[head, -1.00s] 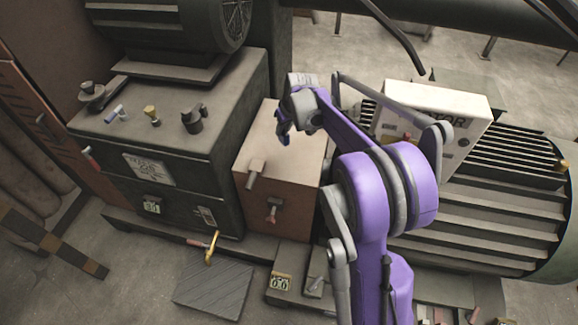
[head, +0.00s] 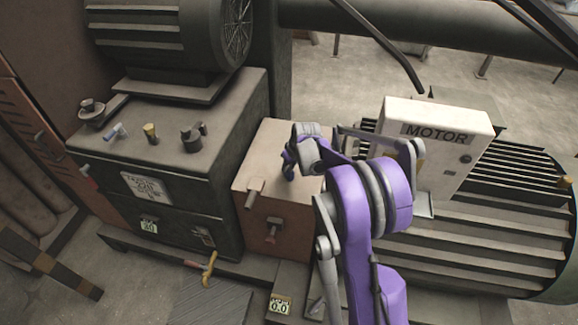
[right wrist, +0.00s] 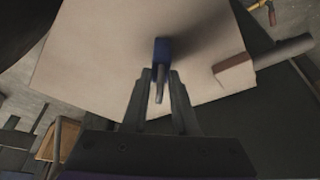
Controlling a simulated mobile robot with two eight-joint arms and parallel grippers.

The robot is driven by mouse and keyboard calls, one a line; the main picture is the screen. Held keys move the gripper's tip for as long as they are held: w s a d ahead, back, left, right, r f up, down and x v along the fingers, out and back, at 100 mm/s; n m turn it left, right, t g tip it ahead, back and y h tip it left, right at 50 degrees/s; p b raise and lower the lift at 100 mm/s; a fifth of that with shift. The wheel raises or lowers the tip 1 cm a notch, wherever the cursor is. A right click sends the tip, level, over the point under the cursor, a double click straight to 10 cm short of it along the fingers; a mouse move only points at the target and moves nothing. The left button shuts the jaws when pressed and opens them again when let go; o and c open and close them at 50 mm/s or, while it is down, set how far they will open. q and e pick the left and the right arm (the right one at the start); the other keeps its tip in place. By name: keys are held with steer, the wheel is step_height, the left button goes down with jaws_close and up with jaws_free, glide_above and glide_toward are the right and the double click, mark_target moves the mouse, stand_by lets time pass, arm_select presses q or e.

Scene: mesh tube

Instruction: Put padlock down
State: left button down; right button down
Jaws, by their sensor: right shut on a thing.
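My right gripper (head: 291,158) reaches over the top of a tan-topped box (head: 265,150) near the middle of the head view. In the right wrist view, my right gripper (right wrist: 161,78) is shut on the padlock (right wrist: 161,47), which has a dark blue body and a grey shackle lying between the fingers. The padlock's body points away from the gripper, over the box top. A dark shadow lies beside it; I cannot tell whether it touches the surface. In the head view the padlock is small and mostly hidden by the gripper. My left gripper is out of view.
A dark cabinet (head: 225,125) with small knobs on top stands left of the box. A white box marked MOTOR (head: 440,115) and a ribbed motor (head: 500,235) are at right. Handles stick out of the box front (head: 255,192). The box top around the gripper looks clear.

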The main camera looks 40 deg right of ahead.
steer(key=shift+f, duration=0.1)
steer(key=c, duration=0.7)
jaws_free()
steer(key=shift+r, duration=0.25)
steer(key=p+v, duration=0.1)
steer(key=v, duration=1.1)
steer(key=s+a+r, duration=0.1)
steer(key=s+a, duration=0.3)
steer(key=a, duration=0.3)
steer(key=s+a+r, duration=0.1)
steer(key=s+a, duration=0.4)
steer(key=a, duration=0.3)
steer(key=shift+n+t, duration=0.3)
steer(key=shift+n, duration=0.3)
steer(key=s+a+f, duration=0.1)
steer(key=s+a, duration=0.2)
steer(key=s, duration=0.2)
steer(key=s+a+f, duration=0.2)
steer(key=s+a, duration=0.1)
steer(key=s, duration=0.2)
steer(key=s+a+f, duration=0.2)
steer(key=s+a, duration=0.2)
steer(key=s, duration=0.1)
steer(key=shift+a+f, duration=0.1)
steer(key=shift+f, duration=0.05)
